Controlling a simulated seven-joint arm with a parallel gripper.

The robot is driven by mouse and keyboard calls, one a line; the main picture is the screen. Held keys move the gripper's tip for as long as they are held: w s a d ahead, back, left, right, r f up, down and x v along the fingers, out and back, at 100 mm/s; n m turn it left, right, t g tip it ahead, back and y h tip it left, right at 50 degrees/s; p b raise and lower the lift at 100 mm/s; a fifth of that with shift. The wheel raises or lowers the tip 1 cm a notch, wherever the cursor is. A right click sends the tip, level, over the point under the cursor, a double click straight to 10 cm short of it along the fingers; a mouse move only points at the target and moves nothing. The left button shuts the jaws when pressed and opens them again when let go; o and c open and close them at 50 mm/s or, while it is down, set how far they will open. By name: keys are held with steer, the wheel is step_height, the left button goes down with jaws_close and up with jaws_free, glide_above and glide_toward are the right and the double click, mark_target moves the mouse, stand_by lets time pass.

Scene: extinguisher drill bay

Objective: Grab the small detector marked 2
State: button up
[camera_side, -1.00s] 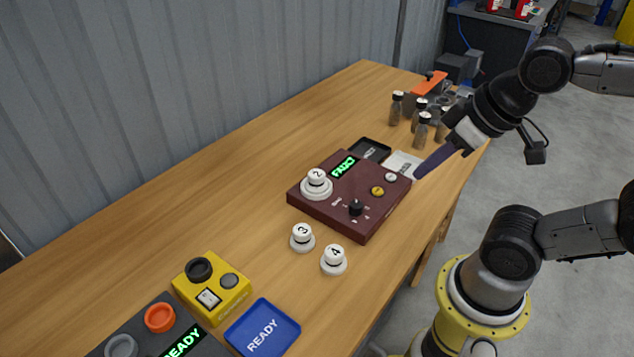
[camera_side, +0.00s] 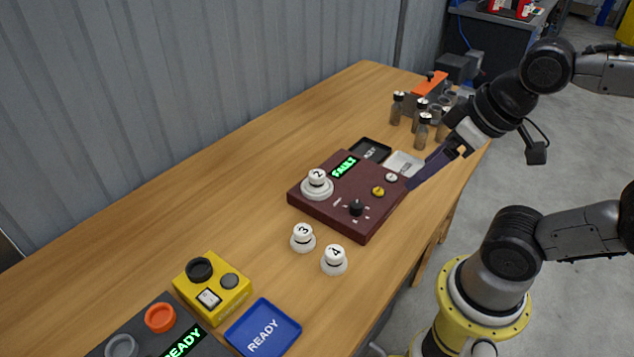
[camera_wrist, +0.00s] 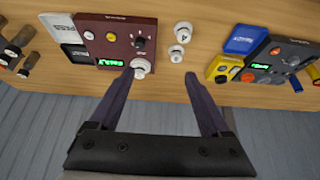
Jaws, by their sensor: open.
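The small white detector marked 2 (camera_side: 317,178) sits on a round base at the left corner of the dark red panel (camera_side: 338,213). The panel's green display reads FAULT. In the wrist view the detector (camera_wrist: 140,68) shows just beyond the tip of my left finger, partly close to it. My gripper (camera_side: 412,184) is at the right edge of the panel in the side view, apart from the detector. In the wrist view my gripper (camera_wrist: 160,74) has its two purple fingers wide apart with nothing between them.
Detectors marked 3 (camera_side: 302,237) and 4 (camera_side: 334,259) stand on the wooden table in front of the panel. A yellow box (camera_side: 213,290) and a blue READY tray (camera_side: 263,327) lie nearer. Several small bottles (camera_side: 422,130) stand behind. The table's left side is clear.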

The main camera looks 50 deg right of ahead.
stand_by(0.3)
step_height(320, 180, up, 4)
steer(key=w+n, duration=0.2)
steer(key=n, duration=0.4)
steer(key=n+g, duration=0.6)
steer(key=n, duration=0.4)
glide_above(318, 173)
step_height(318, 173, down, 19)
steer(key=shift+w+r, duration=0.15)
steer(key=shift+f, duration=2.85)
